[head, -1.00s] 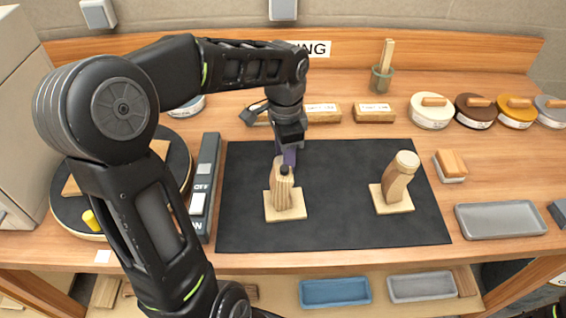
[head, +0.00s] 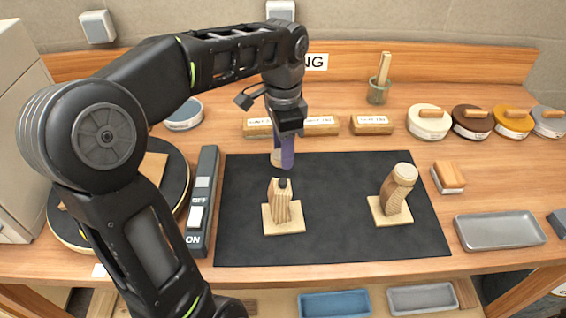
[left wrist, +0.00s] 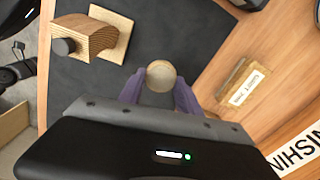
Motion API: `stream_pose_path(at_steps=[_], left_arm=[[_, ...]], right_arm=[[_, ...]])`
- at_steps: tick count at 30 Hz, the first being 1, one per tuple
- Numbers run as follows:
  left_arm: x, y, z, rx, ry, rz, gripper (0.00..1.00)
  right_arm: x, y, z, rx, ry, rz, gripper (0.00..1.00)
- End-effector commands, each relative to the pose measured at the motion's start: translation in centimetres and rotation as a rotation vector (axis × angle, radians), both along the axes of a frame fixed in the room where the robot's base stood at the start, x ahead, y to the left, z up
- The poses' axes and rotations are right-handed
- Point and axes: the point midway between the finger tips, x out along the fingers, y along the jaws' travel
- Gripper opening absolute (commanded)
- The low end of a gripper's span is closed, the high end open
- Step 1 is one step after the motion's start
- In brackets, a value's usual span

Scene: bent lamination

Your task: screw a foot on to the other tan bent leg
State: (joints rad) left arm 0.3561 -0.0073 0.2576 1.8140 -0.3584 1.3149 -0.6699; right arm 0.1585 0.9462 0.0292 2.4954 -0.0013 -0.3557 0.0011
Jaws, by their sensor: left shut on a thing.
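The left tan bent leg (head: 279,207) stands on a square base on the black mat (head: 335,240), with a dark stud on top. It shows at the upper left of the left wrist view (left wrist: 92,37). The right bent leg (head: 394,198) has a pale round foot (head: 405,171) on its top. My left gripper (head: 283,160) is behind the left leg and apart from it, its purple fingers shut on a round pale wooden foot (left wrist: 161,75). That foot also shows partly in the head view (head: 276,158). My right gripper is out of view.
Labelled wooden blocks (head: 372,125) and several lidded round tins (head: 429,122) line the back. A grey tray (head: 499,230) and a small block (head: 449,177) lie to the right. A switch box (head: 200,205) borders the mat's left side. The mat between the two legs is clear.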

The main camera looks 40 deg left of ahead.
Motion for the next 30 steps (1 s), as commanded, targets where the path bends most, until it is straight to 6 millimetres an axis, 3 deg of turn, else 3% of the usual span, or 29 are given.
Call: stream_pose_path(at_steps=[3, 8, 26, 30], left_arm=[[0.1, 0.0, 2.1, 0.000, -0.003, 0.000, 0.03], [0.0, 0.0, 3.4, 0.001, -0.001, 0.000, 0.03], [0.0, 0.0, 3.5, 0.000, 0.000, 0.000, 0.03], [0.0, 0.0, 3.5, 0.000, 0.000, 0.000, 0.03]], right_arm=[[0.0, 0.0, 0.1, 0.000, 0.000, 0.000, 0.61], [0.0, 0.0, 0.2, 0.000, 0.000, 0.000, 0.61], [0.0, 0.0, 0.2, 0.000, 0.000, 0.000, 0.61], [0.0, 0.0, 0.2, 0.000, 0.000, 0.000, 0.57]])
